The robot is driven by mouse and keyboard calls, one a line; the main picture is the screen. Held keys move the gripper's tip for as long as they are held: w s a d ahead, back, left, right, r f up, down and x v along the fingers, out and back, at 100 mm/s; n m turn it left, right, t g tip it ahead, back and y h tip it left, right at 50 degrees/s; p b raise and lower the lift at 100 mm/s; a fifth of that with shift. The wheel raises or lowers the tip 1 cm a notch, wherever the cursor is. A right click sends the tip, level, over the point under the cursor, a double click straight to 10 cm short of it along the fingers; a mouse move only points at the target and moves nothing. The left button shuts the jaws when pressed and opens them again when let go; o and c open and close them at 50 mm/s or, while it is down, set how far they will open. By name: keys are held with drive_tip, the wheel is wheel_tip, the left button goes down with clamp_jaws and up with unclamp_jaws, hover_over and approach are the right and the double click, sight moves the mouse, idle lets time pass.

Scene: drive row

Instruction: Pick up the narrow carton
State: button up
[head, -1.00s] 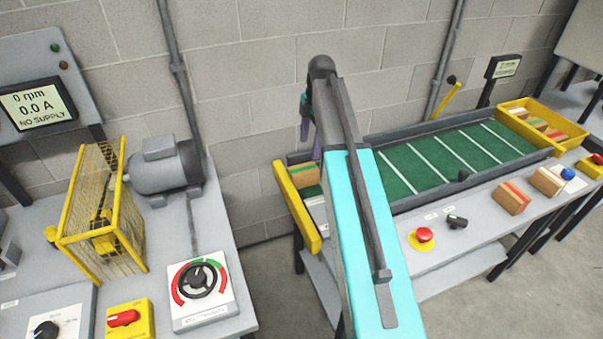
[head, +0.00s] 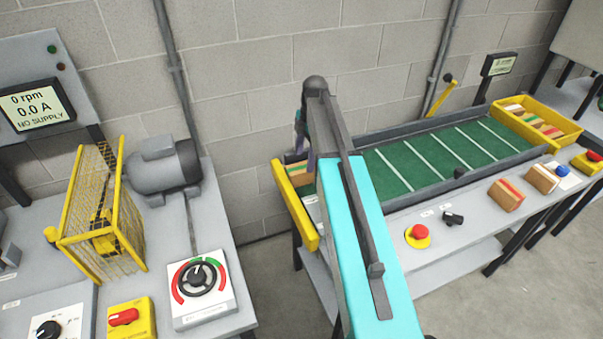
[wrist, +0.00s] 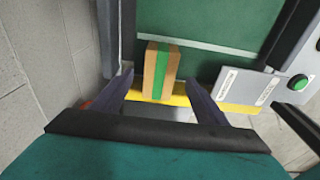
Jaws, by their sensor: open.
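A narrow brown carton with a green stripe (wrist: 161,70) lies at the yellow end of the green belt in the wrist view. In the head view the carton (head: 297,174) shows partly beside my arm. My gripper (wrist: 160,80) is open, with one dark finger to each side of the carton in the wrist view. Gaps show between the fingers and the carton. I cannot tell how far the tips are above it.
The green belt (head: 437,157) has dark side rails and a yellow end plate (head: 295,207). A red-striped carton (head: 507,195) and another carton (head: 543,178) stand on the front ledge near a red button (head: 418,232). A yellow tray (head: 570,137) holds several cartons. A motor bench stands left.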

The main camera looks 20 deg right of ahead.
sight(302, 167)
drive_tip(key=shift+a+f, duration=0.2)
drive_tip(key=shift+f, duration=1)
drive_tip(key=shift+a+f+p, duration=0.25)
drive_tip(key=shift+f+p, duration=0.3)
drive_tip(key=shift+f, duration=0.2)
drive_tip(key=shift+a+f+p, duration=0.2)
drive_tip(key=shift+f+p, duration=0.35)
drive_tip(key=shift+f, duration=0.15)
drive_tip(key=shift+a+f, duration=0.1)
drive_tip(key=shift+f, duration=1.05)
drive_tip(key=c, duration=1.3)
